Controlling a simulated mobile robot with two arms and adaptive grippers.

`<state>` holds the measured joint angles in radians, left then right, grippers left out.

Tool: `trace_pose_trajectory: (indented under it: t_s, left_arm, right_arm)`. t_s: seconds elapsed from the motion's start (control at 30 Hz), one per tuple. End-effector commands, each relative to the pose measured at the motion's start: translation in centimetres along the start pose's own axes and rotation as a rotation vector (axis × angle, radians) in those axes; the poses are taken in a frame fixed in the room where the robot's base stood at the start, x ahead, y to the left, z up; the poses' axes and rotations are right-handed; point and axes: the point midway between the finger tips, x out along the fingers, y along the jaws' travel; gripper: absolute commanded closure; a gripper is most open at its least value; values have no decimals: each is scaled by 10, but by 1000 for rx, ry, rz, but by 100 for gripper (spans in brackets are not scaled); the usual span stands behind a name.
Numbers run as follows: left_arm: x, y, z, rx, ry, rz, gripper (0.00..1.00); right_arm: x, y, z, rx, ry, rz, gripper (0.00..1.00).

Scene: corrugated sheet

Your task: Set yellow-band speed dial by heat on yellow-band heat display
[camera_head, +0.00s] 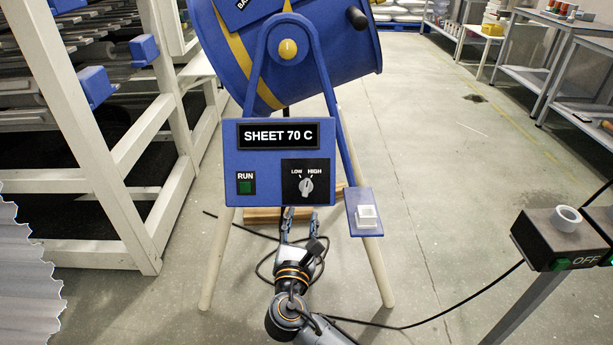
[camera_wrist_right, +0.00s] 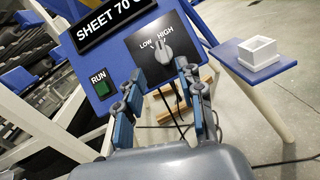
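The heat display (camera_head: 279,134) reads SHEET 70 C, on the blue panel below a blue drum with a yellow band (camera_head: 237,50). It also shows partly cut off in the wrist view (camera_wrist_right: 108,20). The grey speed dial (camera_head: 306,186) sits on a black plate marked LOW and HIGH. It shows closer in the wrist view (camera_wrist_right: 163,53); its exact pointer setting is hard to tell. My right gripper (camera_head: 299,215) is open and empty, just below the panel. In the wrist view its fingers (camera_wrist_right: 160,75) are spread on either side below the dial, apart from it. My left gripper is not in view.
A green RUN button (camera_head: 245,187) is left of the dial. A small blue shelf with a white square holder (camera_head: 367,214) juts out at right. A dark box marked OFF (camera_head: 560,240) stands further right. Corrugated sheet (camera_head: 25,285) lies at left. Floor right of the stand is mostly clear.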

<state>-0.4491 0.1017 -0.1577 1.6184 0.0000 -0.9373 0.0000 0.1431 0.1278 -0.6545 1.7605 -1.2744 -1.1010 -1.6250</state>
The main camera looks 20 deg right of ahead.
Motion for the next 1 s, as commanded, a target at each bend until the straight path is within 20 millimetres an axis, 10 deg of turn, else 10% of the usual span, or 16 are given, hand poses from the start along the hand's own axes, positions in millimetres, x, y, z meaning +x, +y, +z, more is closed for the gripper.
trace_pose_trajectory:
  t_s: [0.27,1.0]
  left_arm:
    - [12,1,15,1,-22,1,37]
    - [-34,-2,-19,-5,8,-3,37]
  right_arm:
    - [-11,-3,-9,-25,14,27,62]
    - [115,0,-11,-24,15,25,62]
